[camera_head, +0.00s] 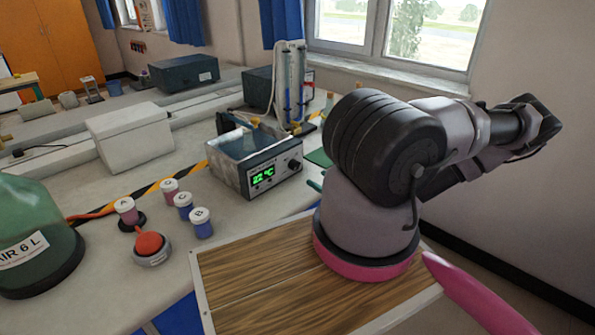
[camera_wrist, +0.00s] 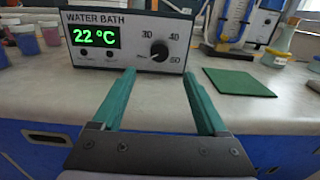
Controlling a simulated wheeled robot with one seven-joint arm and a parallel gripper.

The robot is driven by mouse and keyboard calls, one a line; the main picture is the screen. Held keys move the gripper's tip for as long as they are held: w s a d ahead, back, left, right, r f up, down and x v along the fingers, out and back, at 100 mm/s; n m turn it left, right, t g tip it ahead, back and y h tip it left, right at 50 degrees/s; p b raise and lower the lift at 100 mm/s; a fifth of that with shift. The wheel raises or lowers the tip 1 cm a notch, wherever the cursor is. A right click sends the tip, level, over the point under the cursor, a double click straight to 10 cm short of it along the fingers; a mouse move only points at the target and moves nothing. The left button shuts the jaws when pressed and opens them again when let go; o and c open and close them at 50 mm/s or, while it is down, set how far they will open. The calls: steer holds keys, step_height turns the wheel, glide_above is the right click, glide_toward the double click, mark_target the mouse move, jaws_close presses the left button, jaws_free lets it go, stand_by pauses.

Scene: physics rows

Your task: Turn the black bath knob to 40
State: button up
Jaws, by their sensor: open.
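The black bath knob (camera_wrist: 159,50) is on the right of the water bath's front panel (camera_wrist: 184,26). Its white pointer mark seems to face lower left, away from the printed 40 at upper right. The green display (camera_wrist: 98,36) reads 22 °C. In the head view the knob (camera_head: 294,164) faces right on the water bath (camera_head: 249,160). My gripper (camera_wrist: 159,76) is open and empty, its two teal fingers pointing at the panel, one each side of the knob's line, short of it. In the head view my arm hides most of it.
A green mat (camera_wrist: 239,81) lies right of the bath. Lidded jars (camera_head: 184,205), a red-topped device (camera_head: 150,246) and a large green bottle (camera_head: 32,235) stand at left. A tubed apparatus (camera_head: 290,85) stands behind the bath. The bench before the panel is clear.

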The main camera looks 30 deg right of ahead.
mark_target(297, 167)
steer(key=x, duration=0.9)
steer(key=shift+w+a, duration=0.1)
steer(key=shift+w, duration=0.25)
jaws_close()
